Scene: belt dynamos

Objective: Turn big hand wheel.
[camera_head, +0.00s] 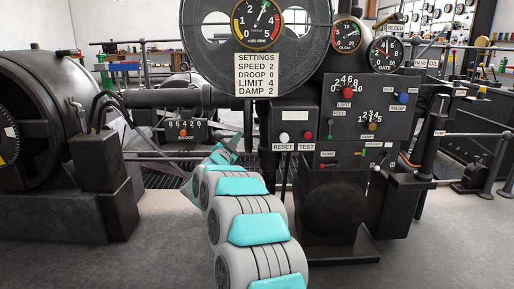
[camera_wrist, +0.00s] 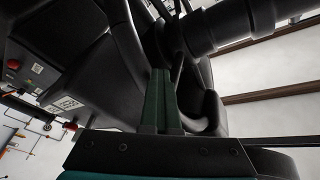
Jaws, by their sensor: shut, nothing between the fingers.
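A large dark wheel-like round part (camera_head: 203,42) with pale openings stands at the top middle of the machine in the head view, behind a gauge. I cannot tell for sure that it is the big hand wheel. My gripper (camera_head: 226,147) is at the far end of my arm, low in front of the machine, below the round part. In the wrist view, the gripper's green fingers (camera_wrist: 161,100) are together and empty. Dark curved parts (camera_wrist: 207,112) lie close beyond and beside the fingers; whether they touch is unclear.
A control panel (camera_head: 345,160) with knobs and buttons stands right of my arm. A settings plate (camera_head: 257,74) hangs above. A large dark cylindrical machine (camera_head: 55,95) stands at left with a block beside it. The grey floor (camera_head: 150,255) is clear in front.

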